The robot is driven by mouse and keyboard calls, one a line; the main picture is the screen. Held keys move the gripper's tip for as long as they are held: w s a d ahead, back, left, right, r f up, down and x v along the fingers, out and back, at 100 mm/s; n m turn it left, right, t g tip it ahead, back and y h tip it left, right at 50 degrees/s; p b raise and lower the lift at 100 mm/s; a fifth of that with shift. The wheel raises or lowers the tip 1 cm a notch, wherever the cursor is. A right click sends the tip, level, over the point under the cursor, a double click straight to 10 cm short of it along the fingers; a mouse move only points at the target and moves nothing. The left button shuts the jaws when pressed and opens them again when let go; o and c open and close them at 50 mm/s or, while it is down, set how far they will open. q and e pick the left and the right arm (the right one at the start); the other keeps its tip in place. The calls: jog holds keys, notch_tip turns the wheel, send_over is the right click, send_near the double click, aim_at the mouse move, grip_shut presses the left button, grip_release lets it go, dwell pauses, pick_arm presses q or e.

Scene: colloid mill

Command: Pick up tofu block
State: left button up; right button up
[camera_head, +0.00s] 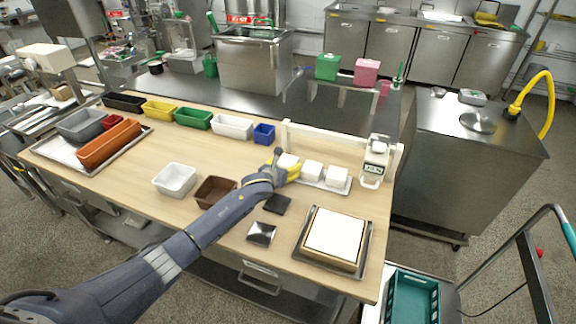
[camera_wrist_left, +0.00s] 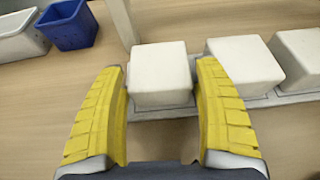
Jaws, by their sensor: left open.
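Several white tofu blocks stand in a row on a pale tray (camera_wrist_left: 290,99) at the right of the wooden table. The leftmost tofu block (camera_wrist_left: 160,74) sits between the tips of my left gripper (camera_wrist_left: 162,85) in the left wrist view, with a gap on the left and a narrower one on the right. The middle block (camera_head: 312,172) and the right block (camera_head: 337,178) stand beside it. My left gripper (camera_head: 292,170) is open, its yellow fingers near the leftmost block, partly covering it in the head view. My right gripper is not in view.
A white post frame (camera_head: 340,137) stands just behind the blocks, and a white scale-like device (camera_head: 374,160) is to their right. A blue bin (camera_head: 264,134) is at the back left. A tray with a white slab (camera_head: 335,234) lies in front.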

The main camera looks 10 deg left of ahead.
pick_arm(q)
jog(key=shift+x, duration=1.3)
jog(key=c, duration=0.5)
jog(key=shift+r, duration=0.1)
